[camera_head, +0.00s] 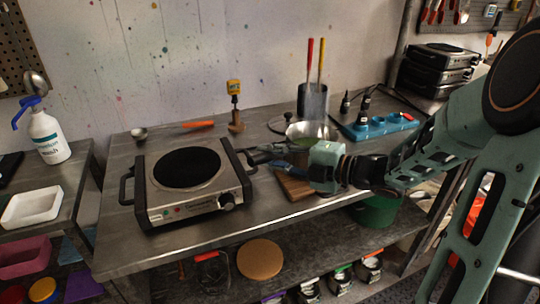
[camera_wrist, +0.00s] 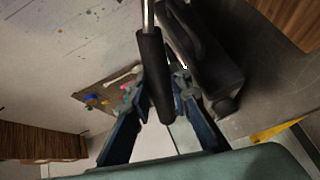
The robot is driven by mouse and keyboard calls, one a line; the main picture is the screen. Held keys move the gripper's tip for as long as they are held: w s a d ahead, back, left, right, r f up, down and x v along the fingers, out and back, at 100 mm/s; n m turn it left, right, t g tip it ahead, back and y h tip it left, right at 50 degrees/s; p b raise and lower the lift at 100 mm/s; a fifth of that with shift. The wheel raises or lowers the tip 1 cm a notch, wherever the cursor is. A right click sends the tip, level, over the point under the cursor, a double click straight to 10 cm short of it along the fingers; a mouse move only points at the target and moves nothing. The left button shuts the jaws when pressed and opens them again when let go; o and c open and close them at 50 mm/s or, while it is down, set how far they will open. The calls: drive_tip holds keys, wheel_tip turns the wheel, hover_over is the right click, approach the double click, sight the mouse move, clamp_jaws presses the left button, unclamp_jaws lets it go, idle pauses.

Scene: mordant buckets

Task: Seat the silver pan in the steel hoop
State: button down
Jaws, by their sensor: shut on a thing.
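The silver pan (camera_head: 310,130) shows in the head view as a shiny round bowl just behind my gripper (camera_head: 280,157). In the wrist view, a black handle (camera_wrist: 155,70) with a thin metal rod at its top end lies between the blue fingers of my gripper (camera_wrist: 162,92). My gripper is shut on this handle; the pan's bowl is out of the wrist view. I cannot tell whether the pan touches anything below. No separate steel hoop is clear; a pale metal ring (camera_head: 158,178) surrounds the dark round plate of the hot plate (camera_head: 188,207).
A wooden board (camera_head: 293,188) lies under my gripper. Behind are a dark pot with red and yellow handles (camera_head: 312,100), a yellow-topped item on a wooden stand (camera_head: 236,122) and a blue tray (camera_head: 380,129). An orange-handled tool (camera_head: 198,124) lies behind the hot plate. The bench's front strip is clear.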

drive_tip(key=shift+f+b, duration=0.4)
drive_tip(key=shift+f, duration=0.05)
idle(0.4)
drive_tip(key=c, duration=1.8)
unclamp_jaws()
drive_tip(key=shift+o, duration=0.6)
drive_tip(key=shift+s+f, duration=0.1)
drive_tip(key=shift+f, duration=0.05)
drive_tip(key=v, duration=1.2)
